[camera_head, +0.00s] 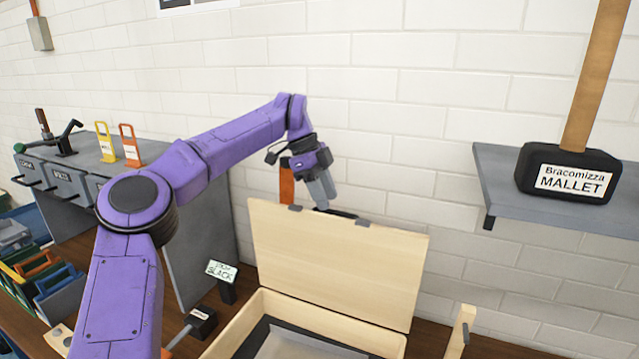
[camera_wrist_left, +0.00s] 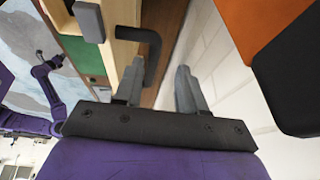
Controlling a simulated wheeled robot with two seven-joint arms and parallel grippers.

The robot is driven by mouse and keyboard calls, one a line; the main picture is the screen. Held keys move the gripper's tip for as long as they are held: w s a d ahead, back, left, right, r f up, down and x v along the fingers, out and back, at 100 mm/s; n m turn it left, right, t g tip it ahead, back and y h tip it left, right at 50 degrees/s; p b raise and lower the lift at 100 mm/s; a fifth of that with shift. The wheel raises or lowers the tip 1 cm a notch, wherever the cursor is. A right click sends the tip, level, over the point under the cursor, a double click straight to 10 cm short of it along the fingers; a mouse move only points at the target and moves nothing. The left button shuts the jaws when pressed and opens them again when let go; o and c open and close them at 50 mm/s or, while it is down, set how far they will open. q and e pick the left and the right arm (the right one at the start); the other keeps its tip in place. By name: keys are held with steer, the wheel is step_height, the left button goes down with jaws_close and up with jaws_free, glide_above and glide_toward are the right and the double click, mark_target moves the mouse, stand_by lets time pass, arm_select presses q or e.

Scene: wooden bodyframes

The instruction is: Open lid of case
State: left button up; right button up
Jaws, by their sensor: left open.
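The case is a pale wooden box (camera_head: 255,318) at the bottom centre of the head view. Its lid (camera_head: 335,262) stands raised, roughly upright, at the back of the box, so the inside shows. A dark handle (camera_head: 342,213) is at the lid's top edge; in the left wrist view the bent black handle (camera_wrist_left: 152,55) is close to the fingertips. My left gripper (camera_head: 322,192) is open just above and behind the lid's top edge. Its two grey fingers (camera_wrist_left: 158,86) are apart in the left wrist view, with nothing clearly between them. My right gripper is not in view.
A white brick wall (camera_head: 420,130) is close behind the lid. A shelf (camera_head: 490,175) with a black mallet (camera_head: 568,173) is on the right. A grey tool cabinet (camera_head: 205,235) stands on the left. A small wooden post (camera_head: 460,330) stands right of the case.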

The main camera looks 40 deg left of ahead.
arm_select(q)
steer(key=v, duration=0.7)
steer(key=shift+s+p, duration=0.15)
steer(key=shift+p, duration=0.2)
steer(key=shift+d+r, duration=0.1)
steer(key=shift+d, duration=0.1)
